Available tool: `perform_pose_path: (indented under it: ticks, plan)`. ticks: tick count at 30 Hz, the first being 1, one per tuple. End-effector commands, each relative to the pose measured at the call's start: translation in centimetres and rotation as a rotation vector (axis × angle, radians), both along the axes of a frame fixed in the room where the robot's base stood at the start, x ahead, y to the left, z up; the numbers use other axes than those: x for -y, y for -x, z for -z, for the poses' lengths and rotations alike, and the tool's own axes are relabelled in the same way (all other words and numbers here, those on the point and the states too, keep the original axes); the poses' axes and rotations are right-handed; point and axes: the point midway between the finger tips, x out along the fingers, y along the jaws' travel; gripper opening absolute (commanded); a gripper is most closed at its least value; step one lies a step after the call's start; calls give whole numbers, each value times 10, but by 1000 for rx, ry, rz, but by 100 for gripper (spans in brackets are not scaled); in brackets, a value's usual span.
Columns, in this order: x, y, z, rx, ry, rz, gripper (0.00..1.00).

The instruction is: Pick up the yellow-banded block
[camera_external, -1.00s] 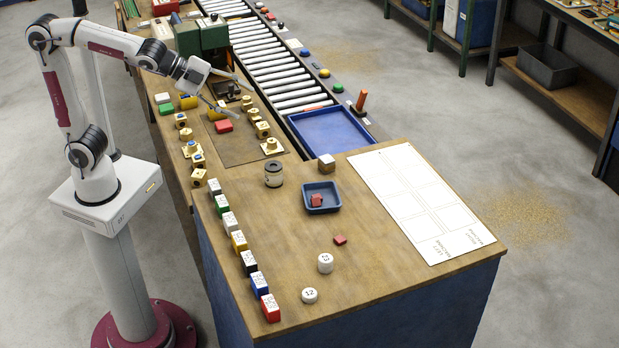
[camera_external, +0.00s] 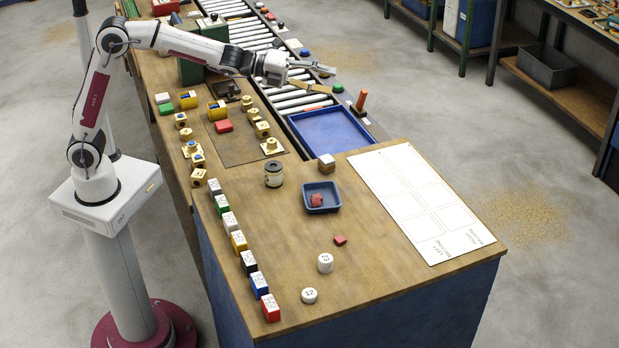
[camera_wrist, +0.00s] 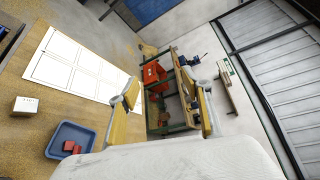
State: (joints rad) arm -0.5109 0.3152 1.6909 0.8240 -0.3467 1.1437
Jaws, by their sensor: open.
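The yellow-banded block (camera_external: 239,241) has a white labelled top and stands in a row of similar blocks along the left edge of the near table, between a white block and a black-banded one. My gripper (camera_external: 331,80) is open and empty, raised over the roller conveyor, well behind and to the right of that row. In the wrist view, my gripper (camera_wrist: 165,88) shows its two fingers spread apart with nothing between them. The yellow-banded block does not show in the wrist view.
A blue tray (camera_external: 331,210) holds a red piece. Behind it stand a wooden cube (camera_external: 326,164) and a dark jar (camera_external: 274,174). White round pieces (camera_external: 325,263) stand near the row. A white sheet (camera_external: 430,203) lies at right. Brass parts (camera_external: 271,146) crowd the back bench.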

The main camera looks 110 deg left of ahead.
Motion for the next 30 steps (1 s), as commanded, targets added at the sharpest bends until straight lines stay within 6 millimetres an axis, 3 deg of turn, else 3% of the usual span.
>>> perform_pose_path:
  ticks: [6,15,23,30]
  plan:
    - [-30,-25,21,4,-184,98,49]
    - [-63,-45,60,17,-427,239,49]
    - [-87,-48,106,36,-624,367,49]
    - [-105,-39,154,68,-791,486,49]
